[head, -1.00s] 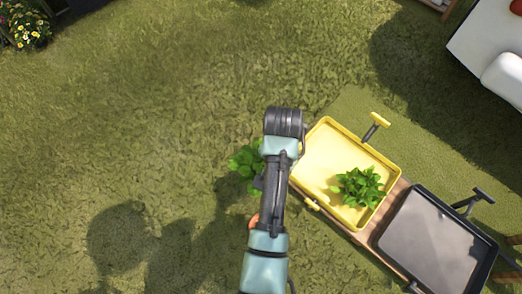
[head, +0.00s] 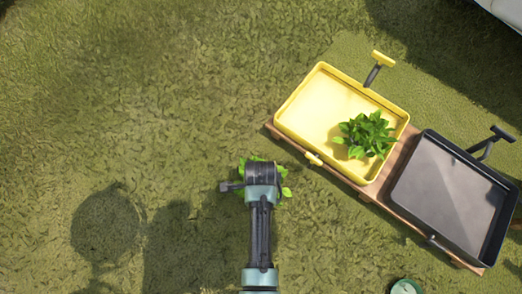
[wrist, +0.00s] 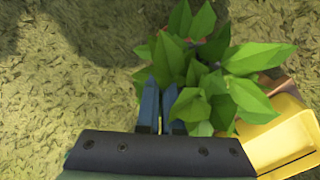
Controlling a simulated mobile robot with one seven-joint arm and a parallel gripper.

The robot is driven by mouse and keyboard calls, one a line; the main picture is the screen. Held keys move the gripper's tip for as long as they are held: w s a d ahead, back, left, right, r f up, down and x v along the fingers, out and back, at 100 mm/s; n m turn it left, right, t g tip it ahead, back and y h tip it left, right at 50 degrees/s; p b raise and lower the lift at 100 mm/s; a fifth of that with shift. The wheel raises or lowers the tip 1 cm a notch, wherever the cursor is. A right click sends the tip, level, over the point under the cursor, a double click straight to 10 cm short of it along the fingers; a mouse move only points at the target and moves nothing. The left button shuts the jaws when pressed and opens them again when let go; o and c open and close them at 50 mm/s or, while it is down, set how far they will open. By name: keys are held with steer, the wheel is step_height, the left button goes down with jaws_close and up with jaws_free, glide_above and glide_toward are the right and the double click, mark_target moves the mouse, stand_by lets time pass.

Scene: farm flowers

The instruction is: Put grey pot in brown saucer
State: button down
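A leafy green plant (wrist: 205,80) fills the middle of the wrist view, right at my gripper (wrist: 160,90). In the head view the same leaves (head: 285,192) stick out around my wrist, over grass left of the yellow tray. A second green plant (head: 366,134) stands in that tray, its pot also hidden. I see no brown saucer.
The yellow tray (head: 318,105) and a black tray (head: 445,190) stand on a low wooden platform (head: 407,150) at the right; the yellow tray also shows in the wrist view (wrist: 285,148). A small green round object (head: 405,287) is at the bottom edge. Grass at the left is clear.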

step_height(320, 180, down, 6)
steer(key=b, duration=0.4)
steer(key=shift+r, duration=0.1)
steer(key=c, duration=1.5)
jaws_free()
steer(key=shift+f, duration=0.2)
steer(key=o, duration=0.4)
